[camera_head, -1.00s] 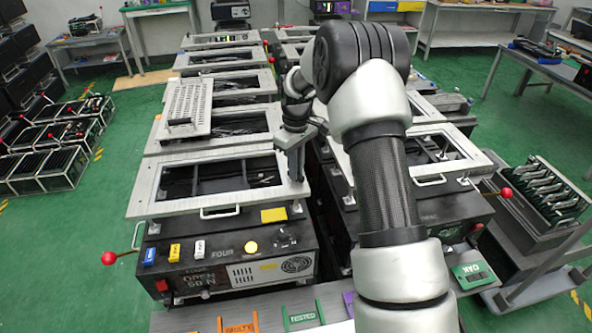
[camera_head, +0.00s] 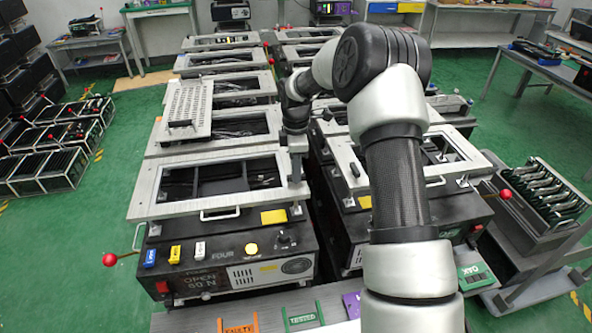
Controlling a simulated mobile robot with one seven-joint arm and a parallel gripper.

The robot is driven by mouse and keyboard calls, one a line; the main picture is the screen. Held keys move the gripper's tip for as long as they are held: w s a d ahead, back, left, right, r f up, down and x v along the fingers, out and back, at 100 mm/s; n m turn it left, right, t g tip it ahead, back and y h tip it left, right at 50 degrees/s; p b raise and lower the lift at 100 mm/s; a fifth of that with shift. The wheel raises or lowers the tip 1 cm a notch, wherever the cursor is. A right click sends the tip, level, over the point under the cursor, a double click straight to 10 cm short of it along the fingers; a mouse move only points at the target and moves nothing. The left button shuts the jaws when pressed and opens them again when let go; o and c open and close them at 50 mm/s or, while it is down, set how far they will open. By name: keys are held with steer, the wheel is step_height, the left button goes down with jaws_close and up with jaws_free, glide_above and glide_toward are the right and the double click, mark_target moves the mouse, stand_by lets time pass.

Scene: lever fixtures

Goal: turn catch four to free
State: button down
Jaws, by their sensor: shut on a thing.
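The fixture marked FOUR (camera_head: 222,254) stands at the front left, a black box with a pale metal frame (camera_head: 160,207) lying over its top.
A red-ball lever (camera_head: 110,259) sticks out left of fixture four. Blue, yellow and white tags (camera_head: 175,254) sit on its front edge. A second row of fixtures (camera_head: 450,150) stands close on the right, beyond a narrow dark gap.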

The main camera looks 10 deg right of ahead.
steer(key=shift+n, duration=0.5)
steer(key=c, duration=1.8)
jaws_free()
step_height(320, 180, up, 18)
steer(key=shift+f, duration=0.25)
